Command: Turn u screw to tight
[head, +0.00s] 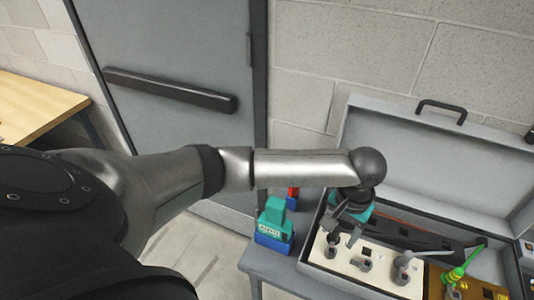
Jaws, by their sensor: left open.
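My left gripper (345,226) reaches down over the left end of a cream panel (345,268) inside an open grey case. The gripper is open. Its fingers are above and around the top of the leftmost grey fitting (332,250); I cannot tell whether they touch it. Other grey fittings stand on the panel, one in the middle (364,264) and one with a lever-like arm (404,266) at the right. Which of them is the u screw I cannot tell, as no label is readable. My right gripper is not in view.
The case lid (430,150) stands open behind the panel. A green and yellow tool-like piece (458,271) stands on a gold panel (475,288) to the right. A teal and blue device (273,228) sits on the grey table left of the case. A grey door (175,60) is behind.

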